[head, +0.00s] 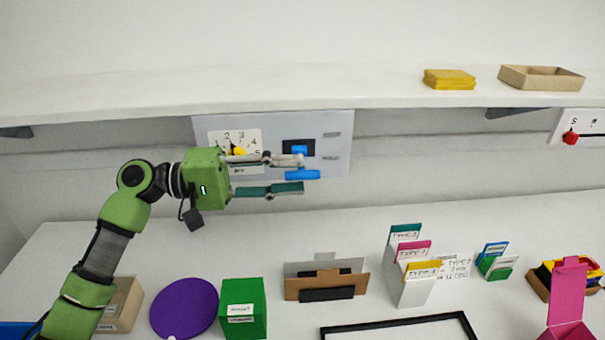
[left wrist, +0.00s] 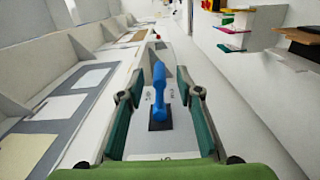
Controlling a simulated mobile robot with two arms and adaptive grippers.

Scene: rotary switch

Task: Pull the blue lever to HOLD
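The blue lever (head: 302,174) is on a pale panel (head: 335,122) on the back wall, with its base in a dark slot. In the left wrist view the blue lever (left wrist: 159,90) sticks out between my fingers, with small labels on either side that I cannot read. My left gripper (head: 303,172) is open in front of the panel, one finger above the other. In the left wrist view its teal fingers (left wrist: 160,118) stand on both sides of the lever, with gaps and no clear contact. My right gripper is not in view.
A numbered dial (head: 239,152) with a yellow knob is left of the lever, partly behind my gripper. A shelf (head: 150,92) runs above the panel. Below stand a purple disc (head: 184,308), a green box (head: 243,290) and a card holder (head: 326,280). A red-knobbed switch (head: 570,138) is far right.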

